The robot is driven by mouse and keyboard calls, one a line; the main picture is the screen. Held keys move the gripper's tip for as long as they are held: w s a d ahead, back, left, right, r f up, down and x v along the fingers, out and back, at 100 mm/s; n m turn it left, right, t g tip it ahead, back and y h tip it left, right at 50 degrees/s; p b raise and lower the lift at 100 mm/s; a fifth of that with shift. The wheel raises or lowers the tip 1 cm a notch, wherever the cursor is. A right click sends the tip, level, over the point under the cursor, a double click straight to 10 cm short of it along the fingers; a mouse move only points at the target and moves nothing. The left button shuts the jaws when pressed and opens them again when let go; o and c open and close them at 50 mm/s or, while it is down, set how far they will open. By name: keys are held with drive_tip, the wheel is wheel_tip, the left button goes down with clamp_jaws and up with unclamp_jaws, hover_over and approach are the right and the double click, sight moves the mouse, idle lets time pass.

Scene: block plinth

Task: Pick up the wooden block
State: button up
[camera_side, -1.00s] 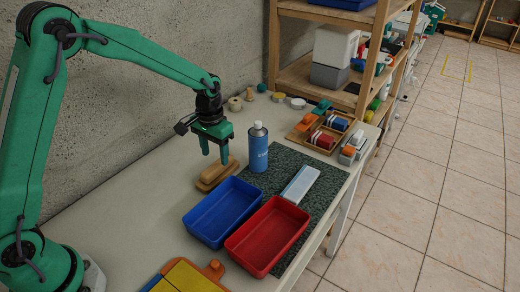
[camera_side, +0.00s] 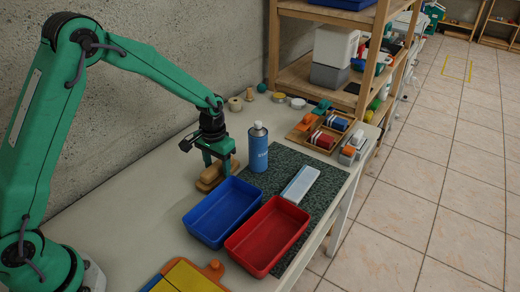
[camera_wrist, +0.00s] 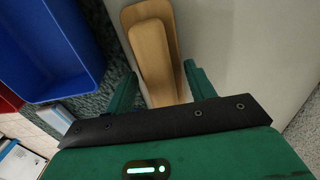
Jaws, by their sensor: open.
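The wooden block (camera_side: 210,173) lies on a flat wooden plinth (camera_side: 203,187) on the bench, left of the blue bin. In the wrist view the pale block (camera_wrist: 153,58) lies lengthwise on the slightly wider plinth (camera_wrist: 131,14). My gripper (camera_side: 217,168) points down at the block, its fingers low around it. In the wrist view my gripper (camera_wrist: 161,70) is open, with one finger on each side of the block and visible gaps. The block's near end is hidden under the gripper body. I cannot tell how far the fingertips reach below its top.
A blue bin (camera_side: 191,218) and a red bin (camera_side: 232,244) stand close by to the right and front. A blue spray can (camera_side: 259,155) stands upright just right of my gripper on the dark mat (camera_side: 318,206). The bench left of the plinth is clear.

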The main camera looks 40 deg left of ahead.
sight(218, 164)
drive_tip(key=shift+c, duration=0.2)
drive_tip(key=c, duration=0.7)
drive_tip(key=shift+c, duration=0.3)
drive_tip(key=shift+r, duration=0.15)
drive_tip(key=shift+r, duration=0.45)
wheel_tip(218, 164, up, 3)
drive_tip(key=shift+d+r, duration=0.1)
drive_tip(key=shift+r, duration=0.05)
drive_tip(key=s+d+r, duration=0.6)
drive_tip(key=d, duration=0.3)
drive_tip(key=shift+s+d+r, duration=0.2)
drive_tip(key=shift+d+r, duration=0.1)
